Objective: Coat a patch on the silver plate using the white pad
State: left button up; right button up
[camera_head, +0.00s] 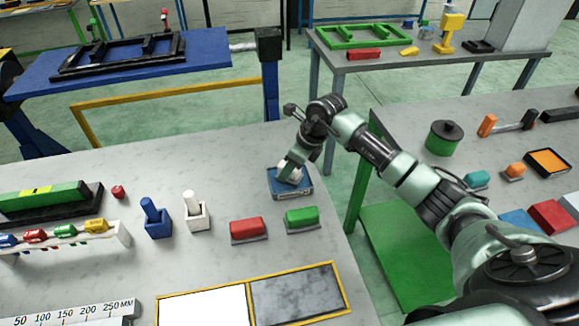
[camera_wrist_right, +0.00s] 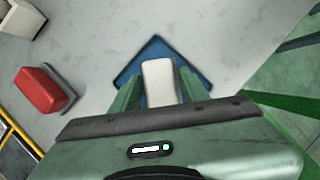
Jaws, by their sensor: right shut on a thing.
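My right gripper (camera_head: 291,168) reaches down over the blue tray (camera_head: 291,191) near the right edge of the grey table. In the right wrist view its two green fingers (camera_wrist_right: 159,88) are shut on the white pad (camera_wrist_right: 158,75), with the blue tray (camera_wrist_right: 152,47) beneath. I cannot tell whether the pad touches the tray. The silver plate (camera_head: 297,296), a mottled grey panel, lies in a yellow frame at the table's front, beside a bright white panel (camera_head: 205,306). My left gripper is not in view.
A red pad (camera_head: 247,228) and a green pad (camera_head: 301,217) sit between the tray and the plate. Blue (camera_head: 158,222) and white (camera_head: 196,213) holders stand to the left. A second grey table with several items is at the right.

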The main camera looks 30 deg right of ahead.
jog(key=shift+f+b, duration=0.45)
jog(key=shift+f, duration=0.05)
dwell(1.5)
jog(key=shift+r+p, duration=0.55)
jog(key=shift+r, duration=0.35)
jog(key=shift+r+p, duration=1.45)
jog(key=shift+r, duration=1.3)
jog(key=s+a+r+n+g+h+b, duration=0.1)
jog(key=s+a+n+g, duration=0.3)
jog(key=s+n, duration=0.7)
jog(key=s+a+r+n+g+h+b, duration=0.1)
jog(key=s+a+n+g, duration=0.3)
jog(key=s+n, duration=0.7)
jog(key=a+r+n+b, duration=0.1)
jog(key=a+n, duration=0.1)
jog(key=n, duration=0.4)
jog(key=shift+s+r+n+h+b, duration=0.15)
jog(key=shift+r+n+h+b, duration=0.15)
jog(key=shift+h+b, duration=0.1)
